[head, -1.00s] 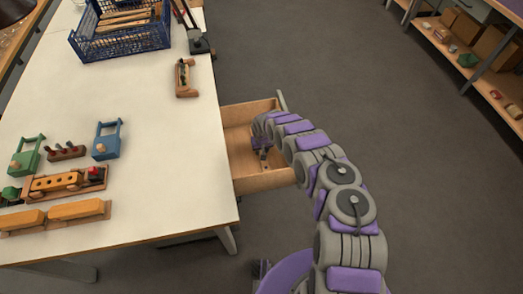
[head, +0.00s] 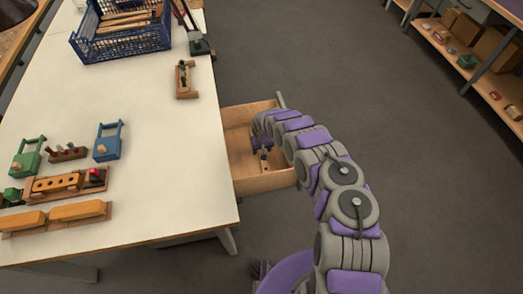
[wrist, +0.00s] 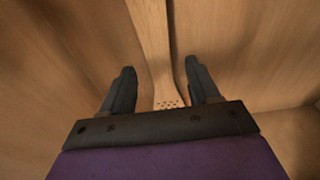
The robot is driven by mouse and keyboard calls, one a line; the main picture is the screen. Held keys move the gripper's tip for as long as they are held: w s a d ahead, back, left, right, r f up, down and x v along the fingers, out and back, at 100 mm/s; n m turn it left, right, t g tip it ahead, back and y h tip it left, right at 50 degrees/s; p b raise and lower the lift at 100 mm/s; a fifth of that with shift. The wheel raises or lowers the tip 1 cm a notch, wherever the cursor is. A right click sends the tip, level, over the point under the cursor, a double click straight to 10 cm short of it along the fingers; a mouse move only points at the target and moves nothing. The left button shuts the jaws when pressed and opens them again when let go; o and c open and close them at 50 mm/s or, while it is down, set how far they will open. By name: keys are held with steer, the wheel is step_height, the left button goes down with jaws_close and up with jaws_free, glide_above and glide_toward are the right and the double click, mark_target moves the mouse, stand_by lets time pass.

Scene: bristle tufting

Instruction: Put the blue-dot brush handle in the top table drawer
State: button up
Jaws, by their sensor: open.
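The table drawer (head: 240,150) is pulled out from the table's right side, and its inside is bare light wood. My gripper (head: 264,155) is down inside it at the end of my arm. In the wrist view my gripper (wrist: 161,82) is open, with its two dark fingers apart. A pale wooden brush handle (wrist: 151,40) lies between and beyond the fingers, with a visible gap on both sides. Its near end has several small holes. No blue dot shows on the part I see. The drawer's wooden surfaces fill the rest of the wrist view.
Shelving (head: 490,75) stands far right. The floor between is clear.

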step_height(320, 180, up, 10)
steer(key=s+p, duration=0.1)
steer(key=p, duration=0.1)
steer(key=shift+d, duration=0.2)
steer(key=shift+s+d, duration=0.1)
steer(key=s+d+r+m+h, duration=0.1)
steer(key=s+d+r+h, duration=0.15)
steer(key=d+r, duration=1.3)
steer(key=s+d+r+m+g, duration=0.1)
steer(key=s+d+r, duration=0.1)
steer(key=s+r, duration=0.45)
steer(key=s+d+r+m, duration=0.1)
steer(key=s+d+r, duration=0.15)
steer(key=r, duration=0.65)
steer(key=s+r+m+g, duration=0.1)
steer(key=s+r, duration=0.4)
steer(key=s, duration=0.4)
steer(key=s+r, duration=0.5)
steer(key=s, duration=0.4)
steer(key=s+a+r+y, duration=0.1)
steer(key=s, duration=0.8)
steer(key=s+a+g+y, duration=0.1)
steer(key=s+a, duration=0.1)
steer(key=s, duration=0.8)
steer(key=shift+s+r+n, duration=0.15)
steer(key=shift+r+n, duration=0.2)
steer(key=shift+n, duration=0.05)
